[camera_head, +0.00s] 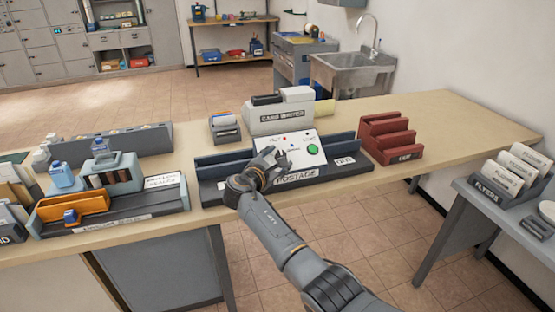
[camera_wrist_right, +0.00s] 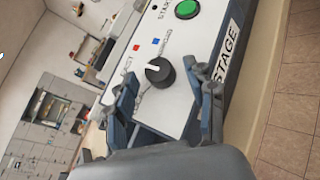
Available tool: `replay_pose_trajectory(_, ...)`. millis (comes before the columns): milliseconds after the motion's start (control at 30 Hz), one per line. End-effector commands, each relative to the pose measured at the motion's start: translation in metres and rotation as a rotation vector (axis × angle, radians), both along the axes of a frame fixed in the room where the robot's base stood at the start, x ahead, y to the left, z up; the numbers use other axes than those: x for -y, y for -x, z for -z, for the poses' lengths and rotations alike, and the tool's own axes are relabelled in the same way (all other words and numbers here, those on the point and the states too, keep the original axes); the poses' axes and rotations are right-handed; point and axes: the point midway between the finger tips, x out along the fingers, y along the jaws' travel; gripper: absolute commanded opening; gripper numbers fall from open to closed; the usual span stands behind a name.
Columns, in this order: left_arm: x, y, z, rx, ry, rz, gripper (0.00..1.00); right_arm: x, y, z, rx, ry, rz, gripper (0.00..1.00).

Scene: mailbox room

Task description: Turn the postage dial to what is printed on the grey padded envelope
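The white postage machine (camera_head: 301,156) stands on the long table with a POSTAGE label on its front. Its black dial (camera_wrist_right: 160,72), with a white pointer mark, shows in the right wrist view. Printed words and a red and a blue square surround the dial; the words are only partly readable. A green button (camera_head: 312,149) sits to the dial's right in the head view. My right gripper (camera_head: 272,163) is open over the panel, its fingers on either side of the dial with visible gaps. I cannot make out a grey padded envelope. My left gripper is out of view.
A CARD WRITER machine (camera_head: 281,115) stands behind the postage machine. A dark red rack (camera_head: 389,138) is to its right. A grey tray with an orange holder (camera_head: 75,208) is at the left. Bare tabletop lies at the right (camera_head: 455,117).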

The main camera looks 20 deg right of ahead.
Motion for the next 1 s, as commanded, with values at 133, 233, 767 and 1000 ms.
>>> replay_pose_trajectory(133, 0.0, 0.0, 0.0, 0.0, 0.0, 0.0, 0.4, 0.0, 0.0, -0.001, 0.001, 0.001, 0.0, 0.55)
replay_pose_trajectory(233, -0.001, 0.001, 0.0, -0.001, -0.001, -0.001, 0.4, -0.001, 0.001, -0.001, 0.001, 0.001, 0.0, 0.55)
replay_pose_trajectory(767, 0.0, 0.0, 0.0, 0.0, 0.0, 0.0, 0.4, -0.057, 0.064, -0.016, 0.002, -0.002, -0.003, 0.55)
replay_pose_trajectory(1000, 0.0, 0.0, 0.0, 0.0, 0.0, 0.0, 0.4, -0.075, 0.086, -0.021, 0.001, 0.0, -0.001, 0.55)
